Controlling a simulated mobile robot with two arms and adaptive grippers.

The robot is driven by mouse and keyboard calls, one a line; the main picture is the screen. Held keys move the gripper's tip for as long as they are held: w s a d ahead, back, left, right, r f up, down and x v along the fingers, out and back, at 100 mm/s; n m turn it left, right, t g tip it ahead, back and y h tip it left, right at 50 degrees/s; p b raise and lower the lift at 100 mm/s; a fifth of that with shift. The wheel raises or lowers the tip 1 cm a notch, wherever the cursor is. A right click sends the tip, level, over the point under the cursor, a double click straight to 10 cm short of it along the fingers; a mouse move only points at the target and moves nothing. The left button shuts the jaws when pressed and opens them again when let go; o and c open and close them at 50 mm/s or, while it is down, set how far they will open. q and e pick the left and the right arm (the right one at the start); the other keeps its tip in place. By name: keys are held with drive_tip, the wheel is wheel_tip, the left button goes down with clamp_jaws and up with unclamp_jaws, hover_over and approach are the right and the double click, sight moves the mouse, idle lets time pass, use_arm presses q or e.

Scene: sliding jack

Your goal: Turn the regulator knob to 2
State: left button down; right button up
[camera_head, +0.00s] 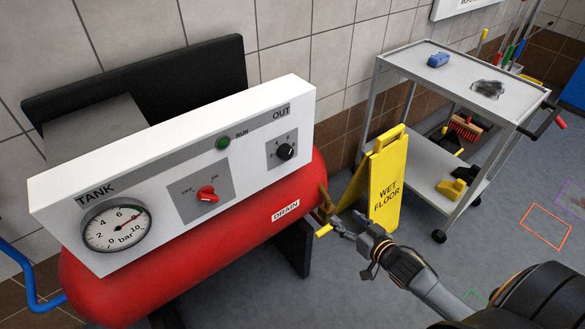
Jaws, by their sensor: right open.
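The regulator knob (286,152) is a small black knob under the word OUT at the right end of the white panel (165,150). A ring of small numbers surrounds it; its setting is too small to read. My right gripper (346,224) is open and empty, below and to the right of the knob and well apart from it. Its fingers are near the yellow drain handle (324,230) at the end of the red tank; I cannot tell whether they touch it. My left gripper is out of view.
The panel also carries a red OFF/ON switch (207,193), a green RUN lamp (222,142) and a pressure gauge (116,228). The red tank (240,225) lies below. A yellow wet floor sign (385,185) and a grey cart (455,85) stand to the right.

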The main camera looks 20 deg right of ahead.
sight(289, 154)
drive_tip(key=w+a+r+n+t+y+b, duration=0.1)
drive_tip(key=a+r+t+y, duration=0.15)
drive_tip(key=r, duration=0.55)
drive_tip(key=w+a+r+t+y+b, duration=0.1)
drive_tip(key=a+r+y, duration=0.1)
drive_tip(key=a+r, duration=0.35)
use_arm(q)
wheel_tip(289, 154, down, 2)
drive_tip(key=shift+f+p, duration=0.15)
drive_tip(key=shift+p, duration=0.25)
use_arm(e)
drive_tip(key=shift+g, duration=0.25)
drive_tip(key=x, duration=0.4)
drive_tip(key=d+r+x, duration=0.1)
drive_tip(key=x, duration=0.3)
drive_tip(key=d+x, duration=0.1)
drive_tip(key=x, duration=0.4)
drive_tip(key=shift+w+r, duration=0.35)
drive_tip(key=shift+r, duration=0.05)
drive_tip(key=c, duration=1.2)
